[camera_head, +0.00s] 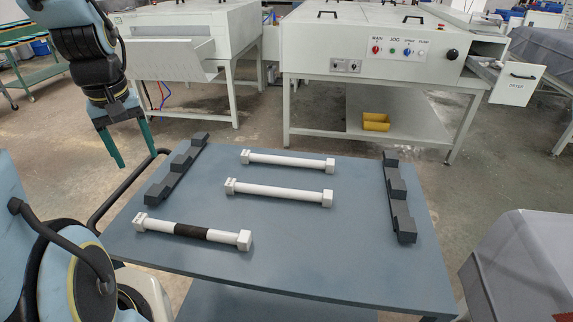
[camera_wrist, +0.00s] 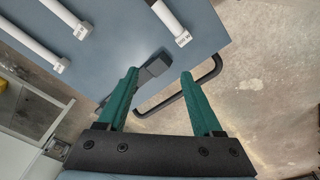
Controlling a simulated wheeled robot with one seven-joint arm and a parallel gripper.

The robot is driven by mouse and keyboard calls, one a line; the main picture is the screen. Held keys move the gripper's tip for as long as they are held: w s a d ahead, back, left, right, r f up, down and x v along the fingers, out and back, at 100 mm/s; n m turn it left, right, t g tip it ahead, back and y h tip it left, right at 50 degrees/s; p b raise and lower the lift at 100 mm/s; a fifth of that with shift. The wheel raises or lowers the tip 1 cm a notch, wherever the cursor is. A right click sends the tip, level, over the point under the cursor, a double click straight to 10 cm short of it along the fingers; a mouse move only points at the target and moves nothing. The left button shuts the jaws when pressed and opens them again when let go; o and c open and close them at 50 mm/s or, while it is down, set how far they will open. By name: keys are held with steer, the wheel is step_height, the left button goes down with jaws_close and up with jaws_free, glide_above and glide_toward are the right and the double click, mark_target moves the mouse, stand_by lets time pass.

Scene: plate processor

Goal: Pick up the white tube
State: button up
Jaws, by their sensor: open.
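Three white tubes with square end blocks lie on the blue-grey cart top (camera_head: 300,230). The far tube (camera_head: 288,161) and the middle tube (camera_head: 278,192) are plain white. The near tube (camera_head: 165,226) has a black band around its middle. My gripper (camera_head: 136,159) has green fingers and is open and empty. It hangs beyond the cart's left side, apart from all tubes.
Dark notched racks stand along the cart's left (camera_head: 178,168) and right (camera_head: 398,197) sides. A black handle (camera_head: 125,190) sticks out at the left, near my gripper. White machines (camera_head: 370,50) stand behind. Grey bins (camera_head: 520,265) are at the right.

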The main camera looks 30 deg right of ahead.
steer(key=w+d+f+n+b, duration=0.1)
steer(key=w+d+f+n, duration=0.15)
steer(key=d, duration=0.55)
steer(key=w+d+f+n+b, duration=0.1)
steer(key=w+d+b, duration=0.15)
steer(key=d, duration=0.55)
steer(key=n+g+b, duration=0.1)
steer(key=n+b, duration=0.1)
steer(key=n, duration=0.4)
glide_above(287, 161)
steer(key=w, duration=0.1)
step_height(287, 161, down, 3)
steer(key=f+p, duration=0.1)
steer(key=f, duration=0.4)
steer(key=shift+w+d+f+p, duration=0.1)
steer(key=shift+w+d+p, duration=0.1)
steer(key=shift+p, duration=0.2)
steer(key=f, duration=0.1)
steer(key=f+p, duration=0.2)
steer(key=f, duration=0.1)
steer(key=shift+s, duration=0.3)
steer(key=shift+f, duration=0.6)
jaws_close()
